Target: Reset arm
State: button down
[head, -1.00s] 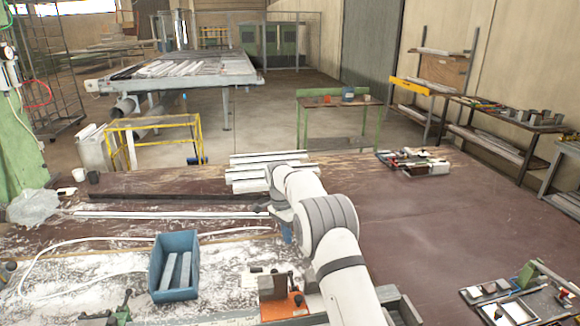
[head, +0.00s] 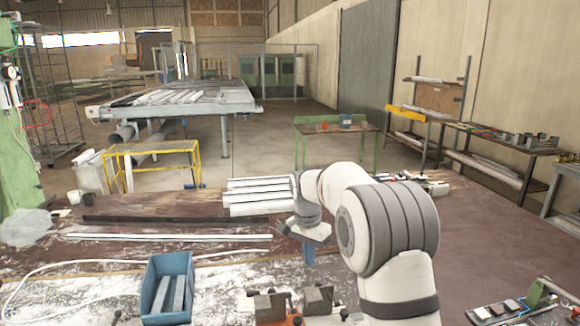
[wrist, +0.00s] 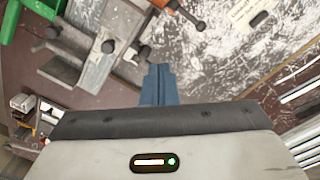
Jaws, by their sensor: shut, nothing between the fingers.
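My gripper (head: 309,256) has blue fingers and hangs pointing down over the bench (head: 480,235), empty and shut. In the wrist view its fingers (wrist: 158,84) are together, with nothing between them. In the head view, two clamp blocks (head: 318,299) stand at the front of the bench, nearer the camera than the gripper. My arm's large elbow fills the right middle of the head view and hides part of the bench.
A blue bin (head: 152,272) holding grey pieces stands at front left. White profiles (head: 258,197) lie stacked behind the gripper. A long white profile (head: 170,237) and a dark bar (head: 175,218) lie to the left. A fixture tray (head: 497,311) sits at front right.

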jog(key=s+d+r+n+t+b, duration=0.15)
jog(key=s+d+r, duration=0.25)
jog(key=s, duration=0.5)
jog(key=s+d+r+n+t+p, duration=0.1)
jog(key=s+d+r+n, duration=0.2)
jog(key=s, duration=0.6)
jog(key=s+d+f+n, duration=0.1)
jog(key=s+f, duration=0.1)
jog(key=s, duration=0.6)
jog(key=s+d+f+n+t+b, duration=0.1)
jog(key=s+d+f+n, duration=0.1)
jog(key=s, duration=0.6)
jog(key=shift+y, duration=0.4)
